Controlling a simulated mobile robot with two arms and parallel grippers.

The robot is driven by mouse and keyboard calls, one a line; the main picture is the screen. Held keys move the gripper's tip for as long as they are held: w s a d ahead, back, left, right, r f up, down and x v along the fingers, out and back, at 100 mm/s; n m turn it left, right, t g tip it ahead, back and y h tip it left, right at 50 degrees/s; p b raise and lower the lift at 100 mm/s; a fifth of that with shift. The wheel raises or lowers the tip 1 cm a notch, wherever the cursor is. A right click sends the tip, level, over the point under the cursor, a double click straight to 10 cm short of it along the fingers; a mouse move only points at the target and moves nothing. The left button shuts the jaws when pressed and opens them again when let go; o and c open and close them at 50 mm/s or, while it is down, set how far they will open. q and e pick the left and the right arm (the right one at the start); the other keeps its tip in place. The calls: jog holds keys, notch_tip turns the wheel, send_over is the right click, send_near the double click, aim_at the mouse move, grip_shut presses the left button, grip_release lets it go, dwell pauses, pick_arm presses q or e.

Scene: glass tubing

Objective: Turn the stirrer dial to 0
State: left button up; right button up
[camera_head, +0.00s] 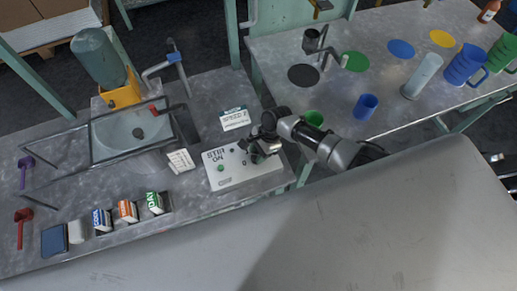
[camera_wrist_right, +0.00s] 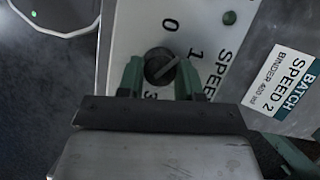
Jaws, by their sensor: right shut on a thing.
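The stirrer's light control box (camera_head: 228,178) sits on the grey bench in the head view, with its dial mostly hidden by my right gripper (camera_head: 259,152). In the right wrist view, the round dark dial (camera_wrist_right: 158,66) sits between the green fingers of my right gripper (camera_wrist_right: 159,76), which is shut on it. The numbers 0, 1 and 3 show around the dial. Its light pointer line slants, with one end towards the 1. My left gripper is not in view.
A card (camera_head: 235,119) reading "BATCH SPEED 2" (camera_wrist_right: 290,82) stands near the box. A green button (camera_wrist_right: 229,17) is on the panel.

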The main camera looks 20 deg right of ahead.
jog(key=n+g, duration=0.1)
jog(key=n, duration=0.2)
jog(key=n+g+h, duration=0.1)
jog(key=n, duration=0.3)
jog(key=shift+w+a+b, duration=0.1)
jog(key=shift+w+b, duration=0.05)
jog(key=shift+b, duration=0.25)
dwell(0.3)
jog(key=o, duration=0.9)
jog(key=v, duration=1.1)
jog(key=shift+w+a, duration=0.1)
jog(key=shift+a, duration=0.1)
jog(key=shift+f, duration=0.1)
